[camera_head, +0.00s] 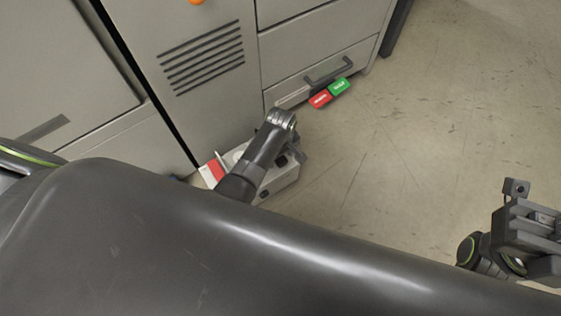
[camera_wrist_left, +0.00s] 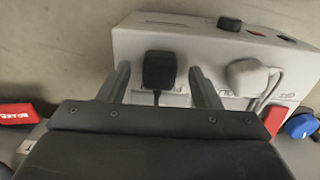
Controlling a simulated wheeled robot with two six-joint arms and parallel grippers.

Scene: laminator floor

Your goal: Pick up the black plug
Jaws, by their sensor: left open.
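The black plug (camera_wrist_left: 160,70) is seated in the face of a white power box (camera_wrist_left: 135,38), with its dark cord hanging down. My left gripper (camera_wrist_left: 159,76) is open, with one finger on each side of the plug. There are visible gaps between the fingers and the plug in the left wrist view. In the head view the left arm reaches down over the white box (camera_head: 285,183), and its gripper and the plug are largely hidden there. My right gripper (camera_head: 518,225) is at the right edge of the head view; its jaws are not clear.
A white plug (camera_wrist_left: 250,76) sits right of the black one, with a blue item (camera_wrist_left: 300,126) farther right. A black switch (camera_wrist_left: 229,24) is on the box. Grey cabinets (camera_head: 205,100) stand behind, with red (camera_head: 320,99) and green (camera_head: 339,86) tags. Floor at right is clear.

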